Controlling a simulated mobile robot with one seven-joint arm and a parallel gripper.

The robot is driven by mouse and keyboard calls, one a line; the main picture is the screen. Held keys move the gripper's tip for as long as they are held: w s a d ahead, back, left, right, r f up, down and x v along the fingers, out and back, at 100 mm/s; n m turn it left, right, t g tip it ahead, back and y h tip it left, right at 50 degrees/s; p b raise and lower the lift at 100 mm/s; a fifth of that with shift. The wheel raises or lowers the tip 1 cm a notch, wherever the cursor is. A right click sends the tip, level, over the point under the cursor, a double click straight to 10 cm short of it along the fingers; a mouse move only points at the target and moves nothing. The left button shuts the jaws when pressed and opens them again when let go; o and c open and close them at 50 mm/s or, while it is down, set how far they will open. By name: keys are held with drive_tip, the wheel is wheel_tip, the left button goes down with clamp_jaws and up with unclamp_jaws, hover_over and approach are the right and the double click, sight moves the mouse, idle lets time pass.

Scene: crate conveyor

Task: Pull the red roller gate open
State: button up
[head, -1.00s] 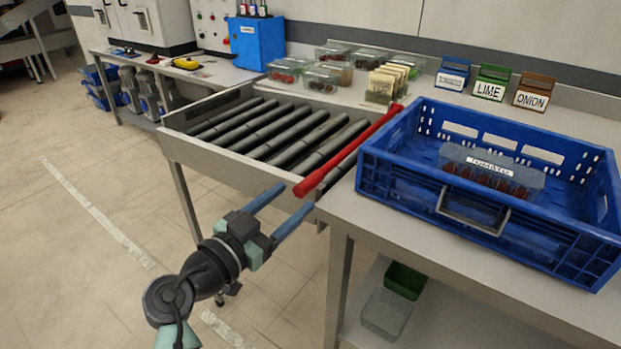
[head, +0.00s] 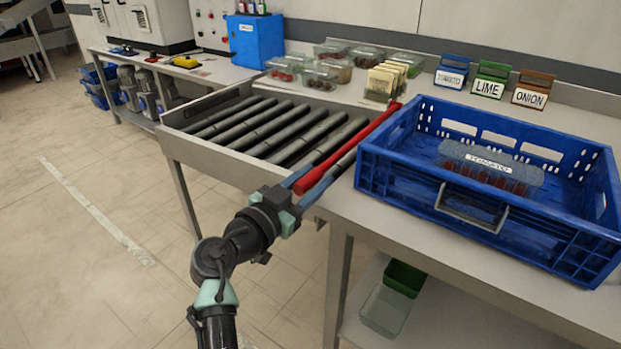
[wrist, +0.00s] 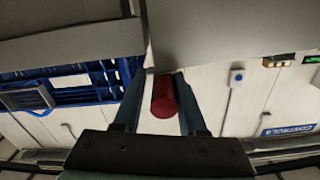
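The red roller gate (head: 349,148) is a long red bar lying across the right end of the rollers, beside the blue crate. My gripper (head: 326,167) is at the near end of the bar, with one blue finger on each side of it. In the wrist view the bar's round red end (wrist: 163,97) sits between the two spread fingers. The far part of the bar is hidden in the wrist view.
The blue crate (head: 383,188) with a tomato-labelled box (head: 530,172) stands on the table just right of the bar. Grey rollers (head: 262,128) lie to the left. Clear punnets and paper packs (head: 384,80) stand behind. The floor in front is free.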

drive_tip(key=shift+w+a, duration=0.1)
drive_tip(key=shift+a, duration=0.15)
clamp_jaws()
idle(0.8)
